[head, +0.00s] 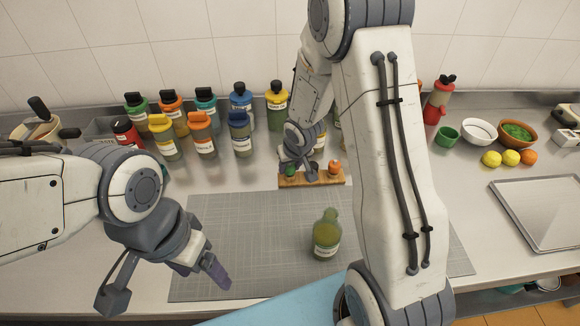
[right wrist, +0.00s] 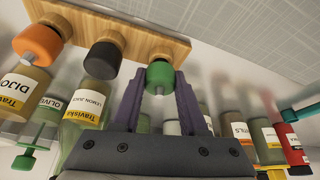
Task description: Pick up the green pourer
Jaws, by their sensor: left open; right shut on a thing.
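The green pourer (right wrist: 160,74) sits at one end of the wooden rack (right wrist: 130,27) in the right wrist view, between the purple fingers of my right gripper (right wrist: 160,88), which is shut on it. In the head view the green pourer (head: 290,171) is partly covered by my right gripper (head: 291,163), at the left end of the rack (head: 312,182). The pourer still appears to be at the rack. My left gripper (head: 163,283) is open and empty over the left side of the grey mat (head: 240,235).
An orange pourer (head: 334,167) stands at the rack's right end; a black pourer (right wrist: 103,58) is between. An uncapped green bottle (head: 326,240) stands on the mat. Several sauce bottles line the back. A metal tray (head: 545,210) lies right. The mat's left half is clear.

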